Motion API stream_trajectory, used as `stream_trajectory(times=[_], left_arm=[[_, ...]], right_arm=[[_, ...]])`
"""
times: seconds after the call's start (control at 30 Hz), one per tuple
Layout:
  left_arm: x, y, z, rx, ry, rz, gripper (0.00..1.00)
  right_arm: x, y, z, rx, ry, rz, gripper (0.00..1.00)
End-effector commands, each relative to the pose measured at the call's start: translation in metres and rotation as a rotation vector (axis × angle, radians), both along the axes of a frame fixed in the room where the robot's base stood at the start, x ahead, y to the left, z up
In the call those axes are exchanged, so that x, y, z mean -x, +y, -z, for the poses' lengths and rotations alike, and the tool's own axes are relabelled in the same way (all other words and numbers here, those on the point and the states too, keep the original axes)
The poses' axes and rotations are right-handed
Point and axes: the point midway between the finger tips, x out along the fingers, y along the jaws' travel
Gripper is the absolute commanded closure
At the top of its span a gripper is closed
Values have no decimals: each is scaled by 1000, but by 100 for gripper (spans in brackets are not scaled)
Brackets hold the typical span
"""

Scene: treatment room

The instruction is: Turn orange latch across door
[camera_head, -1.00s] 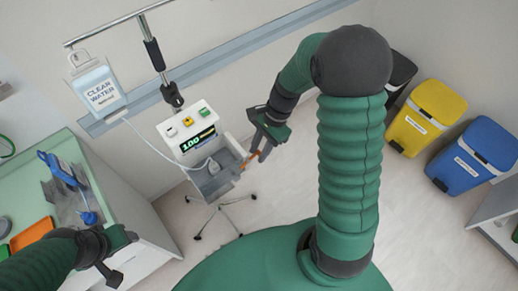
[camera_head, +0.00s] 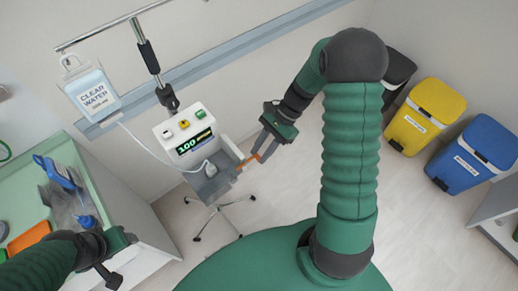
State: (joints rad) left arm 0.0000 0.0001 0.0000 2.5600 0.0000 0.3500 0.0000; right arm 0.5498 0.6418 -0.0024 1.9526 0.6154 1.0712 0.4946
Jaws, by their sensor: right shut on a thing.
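The orange latch (camera_head: 249,161) sticks out at the right side of the white pump (camera_head: 186,134) on the wheeled stand. My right gripper (camera_head: 260,153) is shut on the latch's outer end, with its fingers reaching down from the upper right. A grey door or tray-like part (camera_head: 213,187) of the pump is below the display, with a small pale piece and tubing at it. Whether the latch lies across the door is too small to tell. My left gripper (camera_head: 112,262) is at the lower left beside the counter; its finger gap is unclear.
A clear water bag (camera_head: 93,95) hangs from the pole, with a tube running to the pump. The green counter (camera_head: 75,155) at left holds a blue tool (camera_head: 58,172) and an orange tray (camera_head: 30,237). Yellow (camera_head: 427,115) and blue (camera_head: 473,157) bins stand at right.

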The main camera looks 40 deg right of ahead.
Motion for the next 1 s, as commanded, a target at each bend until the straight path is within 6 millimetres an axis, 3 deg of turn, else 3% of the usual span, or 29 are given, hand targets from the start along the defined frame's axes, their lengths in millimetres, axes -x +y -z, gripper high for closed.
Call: stream_trajectory(times=[0.4, 0.9, 0.93, 1.0], left_arm=[[0, 0, 2, 0, 0, 0, 44], [0, 0, 3, 0, 0, 0, 44], [0, 0, 3, 0, 0, 0, 44], [0, 0, 3, 0, 0, 0, 44]], right_arm=[[3, -4, 13, -205, 27, -3, 100], [4, -4, 16, -228, 31, -3, 100], [4, -4, 16, -228, 31, -3, 71], [4, -4, 15, -228, 31, -3, 62]])
